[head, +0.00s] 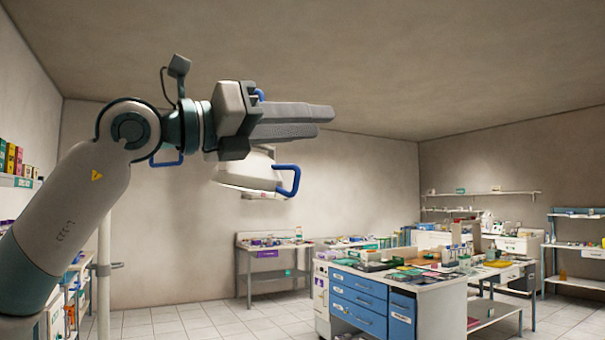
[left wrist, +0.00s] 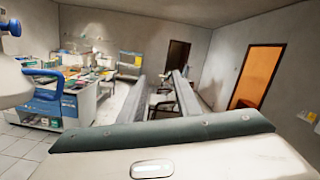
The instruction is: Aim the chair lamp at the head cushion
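The chair lamp's white head (head: 247,172) hangs behind and just below my left gripper (head: 325,121) in the head view, partly hidden by it. A blue handle (head: 292,180) sticks out from its right side. In the left wrist view, the white lamp head (left wrist: 10,86) is cut off at the left edge, with a blue handle (left wrist: 41,72) beside the fingers, not between them. The left gripper's two grey fingers (left wrist: 161,76) stand apart with nothing held between them. I cannot make out the head cushion in either view. My right gripper is in neither view.
A workbench with blue drawers (head: 358,295) and many small items stands at lower right. A side table (head: 275,277) and shelves (head: 487,193) line the walls. An orange door (left wrist: 257,76) shows at right in the left wrist view. Tiled floor is clear at lower middle.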

